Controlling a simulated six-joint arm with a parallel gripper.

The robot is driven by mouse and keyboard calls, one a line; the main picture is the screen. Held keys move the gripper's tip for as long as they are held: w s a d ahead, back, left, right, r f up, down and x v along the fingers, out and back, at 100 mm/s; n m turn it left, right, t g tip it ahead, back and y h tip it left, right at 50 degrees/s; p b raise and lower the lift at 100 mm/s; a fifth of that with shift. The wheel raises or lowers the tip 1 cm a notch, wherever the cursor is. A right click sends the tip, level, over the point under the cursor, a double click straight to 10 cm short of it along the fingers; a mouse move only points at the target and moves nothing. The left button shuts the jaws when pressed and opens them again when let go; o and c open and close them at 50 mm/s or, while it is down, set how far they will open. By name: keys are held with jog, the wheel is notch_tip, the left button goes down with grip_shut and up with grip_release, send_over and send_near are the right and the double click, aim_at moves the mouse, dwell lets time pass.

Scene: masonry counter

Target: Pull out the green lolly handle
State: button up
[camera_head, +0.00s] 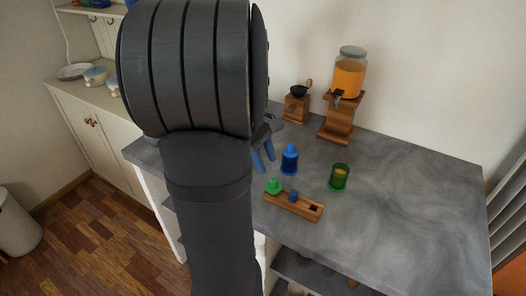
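A wooden block (305,208) with a row of holes lies near the counter's front edge. A green piece with a knob top (274,186), which looks like the lolly handle, stands at its left end. How deep it sits cannot be told. My gripper (264,161) has two blue fingers, apart with a gap between them, and nothing shows held. It points down, above and behind the green piece, apart from it. My dark arm hides part of the gripper and the counter's left side.
A blue piece (293,196) sits in the block's middle; the right hole looks empty. A blue bottle-like piece (289,160) stands close right of my fingers. A green cup (339,178), a drink dispenser (349,78) and a grinder (297,104) stand farther off. The counter's right side (420,190) is clear.

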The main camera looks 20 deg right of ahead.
aim_at(273, 179)
jog(key=shift+x, duration=3.4)
jog(key=shift+s, duration=0.1)
grip_shut()
jog(key=shift+r, duration=0.3)
jog(key=shift+r, duration=0.35)
jog(key=shift+r, duration=0.8)
jog(key=shift+r, duration=1.45)
